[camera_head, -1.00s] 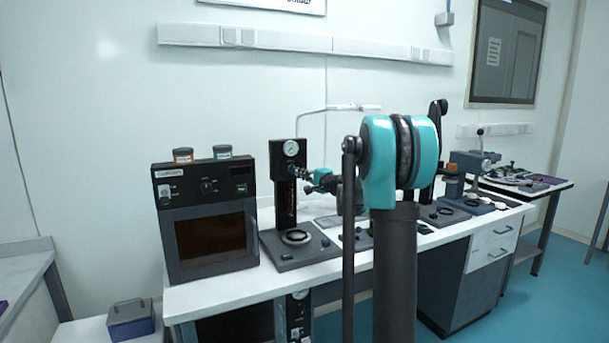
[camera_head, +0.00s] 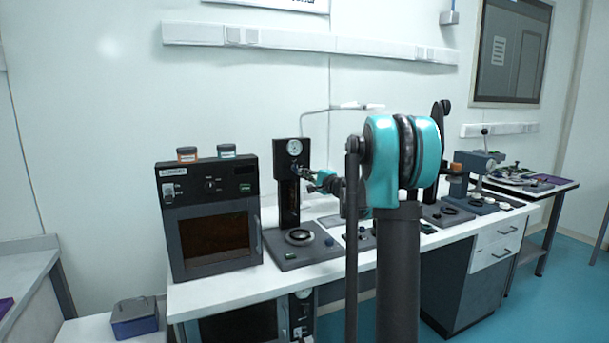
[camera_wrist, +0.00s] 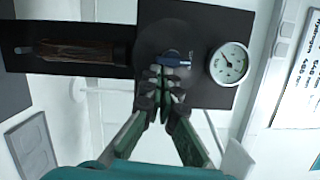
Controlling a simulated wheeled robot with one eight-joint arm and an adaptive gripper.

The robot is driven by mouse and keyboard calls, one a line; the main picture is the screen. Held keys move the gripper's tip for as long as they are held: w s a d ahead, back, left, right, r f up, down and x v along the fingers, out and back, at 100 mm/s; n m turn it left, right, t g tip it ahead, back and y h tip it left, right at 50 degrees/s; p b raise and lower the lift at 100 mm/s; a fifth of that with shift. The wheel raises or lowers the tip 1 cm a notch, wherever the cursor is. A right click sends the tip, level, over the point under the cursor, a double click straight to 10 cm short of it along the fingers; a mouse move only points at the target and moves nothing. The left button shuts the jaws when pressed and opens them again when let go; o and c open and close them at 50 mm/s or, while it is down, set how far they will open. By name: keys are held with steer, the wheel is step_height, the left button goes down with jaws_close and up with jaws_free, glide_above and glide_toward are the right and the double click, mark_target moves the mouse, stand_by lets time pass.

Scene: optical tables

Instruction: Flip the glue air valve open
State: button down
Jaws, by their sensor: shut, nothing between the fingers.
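The glue station (camera_head: 289,190) is a dark upright column on a base plate, with a round white gauge (camera_head: 294,147) near its top. In the wrist view the gauge (camera_wrist: 229,64) is right of my fingertips. The air valve's small blue lever (camera_wrist: 173,62) lies across the column at the tips of my gripper (camera_wrist: 166,72). My gripper is shut with nothing between its fingers; whether the tips touch the lever I cannot tell. In the head view my gripper (camera_head: 303,171) is at the column's upper front, and the lever is too small to make out there.
An oven-like box (camera_head: 210,218) with two small jars on top stands left of the station. A brown cylinder (camera_wrist: 80,52) sits on the column in the wrist view. More instruments stand on the white bench (camera_head: 350,262) to the right.

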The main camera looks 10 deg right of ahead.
steer(key=shift+a+f+m, duration=0.15)
steer(key=shift+m, duration=0.75)
steer(key=shift+s+a+f+m+t+h, duration=0.15)
steer(key=shift+a+m+t+h, duration=0.3)
steer(key=shift+m, duration=1.45)
steer(key=shift+s+a+f+m+t+h, duration=0.1)
steer(key=shift+a+f+m+t, duration=0.35)
steer(key=shift+m, duration=1.45)
steer(key=shift+s+a+r+m+t+h, duration=0.2)
steer(key=shift+m+t, duration=0.5)
steer(key=shift+m, duration=1.2)
steer(key=shift+w+f, duration=0.1)
steer(key=shift+w, duration=0.05)
steer(key=shift+a+m+t+h, duration=0.2)
steer(key=shift+m+h, duration=0.25)
steer(key=shift+m, duration=0.8)
steer(key=shift+a+m+t+h, duration=0.2)
steer(key=shift+m+h, duration=0.2)
steer(key=shift+m, duration=0.85)
